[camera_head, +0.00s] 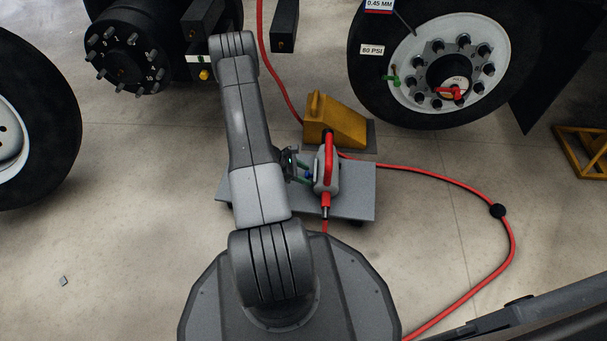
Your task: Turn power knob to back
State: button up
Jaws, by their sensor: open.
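A grey tool with a red top (326,172) lies on a low grey platform (357,190) in the middle of the head view. It looks like an air tool, with a red hose leaving its near end. My gripper (304,169) is beside the left side of the tool, open, with green and blue parts showing near its fingers. I cannot tell whether the fingers touch the tool. No power knob can be made out clearly; my gripper and the tool's small size in view leave its setting unclear.
A yellow wheel chock (336,121) stands just behind the platform. A wheel with a white rim (411,62) is at upper right, and a bare hub (127,55) at upper left. A red hose (462,184) loops over the floor at right. The floor at lower left is mostly clear.

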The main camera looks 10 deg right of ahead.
jog(key=c, duration=1)
jog(key=shift+o, duration=0.2)
jog(key=shift+g, duration=0.3)
jog(key=shift+w+n+g+y+p, duration=0.2)
jog(key=shift+n+g+y+p, duration=0.15)
jog(key=shift+n+g, duration=0.2)
jog(key=g, duration=0.1)
jog(key=n+g, duration=0.1)
jog(key=g, duration=0.1)
jog(key=shift+w+f+n+y+b, duration=0.1)
jog(key=shift+w+n+y+b, duration=0.15)
jog(key=shift+y+b, duration=0.1)
jog(key=n+g, duration=0.1)
jog(key=g, duration=0.2)
jog(key=n+g, duration=0.1)
jog(key=shift+w+d+f+n, duration=0.15)
jog(key=shift+w+n, duration=0.1)
jog(key=shift+n, duration=0.05)
jog(key=shift+g, duration=0.35)
